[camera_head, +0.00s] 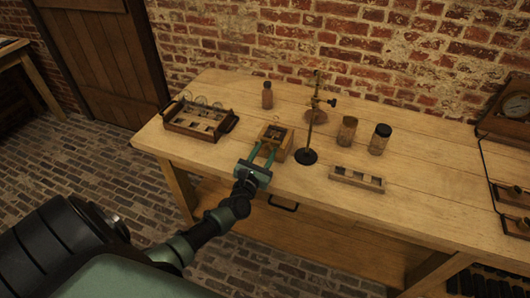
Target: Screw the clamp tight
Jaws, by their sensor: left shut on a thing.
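A small wooden box (283,153) with a dark inside stands near the front edge of the table. My left gripper (264,149), with teal fingers, reaches over its near left side. It is shut on a small brass-coloured part there, which I take for the clamp; the fingers and the small size hide its shape. To the right is a brass stand (311,128) on a round black base, with a black-knobbed clamp fitting (331,102) on its rod. My right gripper is not in view.
A wooden tray (190,130) with glass jars stands left on the table (230,87). A brown bottle (267,96) stands behind the box. Two jars (348,131) (379,140) and a slotted wooden rack (357,180) are right of the stand. A dial instrument (513,107) is far right.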

